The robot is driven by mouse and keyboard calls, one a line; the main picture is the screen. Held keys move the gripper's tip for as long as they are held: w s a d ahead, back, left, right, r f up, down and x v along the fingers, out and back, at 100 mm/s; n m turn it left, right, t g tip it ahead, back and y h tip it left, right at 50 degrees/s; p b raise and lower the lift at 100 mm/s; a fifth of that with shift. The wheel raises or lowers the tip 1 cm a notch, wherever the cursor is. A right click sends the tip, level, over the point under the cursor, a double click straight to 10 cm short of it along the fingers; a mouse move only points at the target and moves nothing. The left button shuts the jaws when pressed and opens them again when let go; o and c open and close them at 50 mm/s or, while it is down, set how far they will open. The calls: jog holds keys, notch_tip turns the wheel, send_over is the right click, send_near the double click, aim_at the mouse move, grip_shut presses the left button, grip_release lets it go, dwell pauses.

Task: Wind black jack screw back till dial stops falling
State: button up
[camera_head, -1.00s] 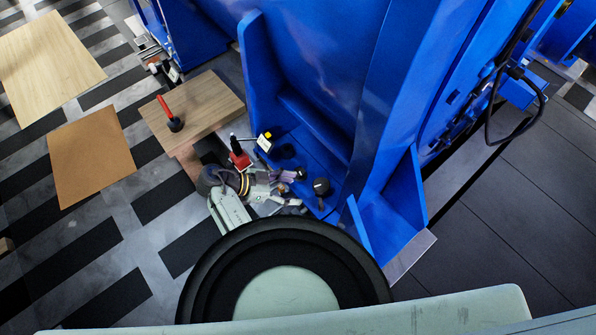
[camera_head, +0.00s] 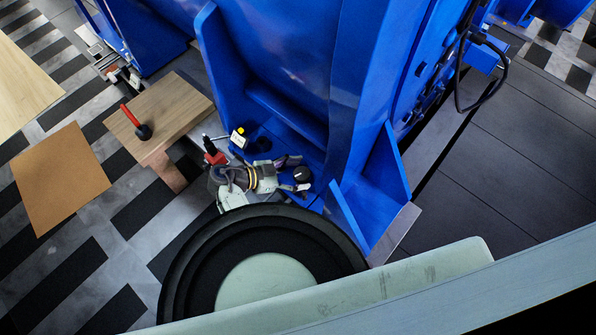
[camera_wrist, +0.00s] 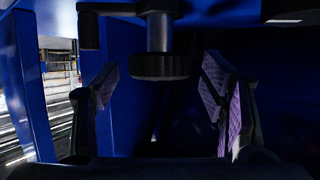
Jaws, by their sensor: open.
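The black jack screw's round knurled head (camera_head: 302,174) stands by the foot of the blue motor (camera_head: 270,90) in the head view. In the wrist view, a dark round knob on a grey shaft (camera_wrist: 160,66) shows at upper centre, apparently the same screw. My gripper (camera_head: 289,174) is open beside it, with its purple-padded fingers reaching toward the head. In the wrist view my gripper (camera_wrist: 160,92) has one finger on each side of the knob, with gaps at both sides. A small yellow-and-white device (camera_head: 240,139), perhaps the dial, stands near the foot; its reading is too small to see.
A red block with a black post (camera_head: 214,154) stands close left of my gripper. A red-handled tool (camera_head: 135,120) lies on a wooden board (camera_head: 177,112). Blue upright plates (camera_head: 350,220) flank the foot. A brown sheet (camera_head: 60,180) lies on the floor at left.

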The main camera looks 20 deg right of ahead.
jog(key=shift+c, duration=0.6)
jog(key=c, duration=1)
jog(key=shift+s+d+f+n+t+y, duration=0.1)
jog(key=shift+s+n+t+y, duration=0.05)
jog(key=shift+n+t, duration=0.45)
jog(key=shift+s+f+n+t+y, duration=0.1)
jog(key=shift+s+n+t+y, duration=0.05)
jog(key=shift+n+t, duration=0.45)
jog(key=shift+r+n+t+y, duration=0.15)
jog(key=shift+n+t+y, duration=0.25)
jog(key=shift+n+t, duration=1)
jog(key=o, duration=1.1)
jog(key=shift+w+m, duration=0.15)
jog(key=shift+m, duration=0.15)
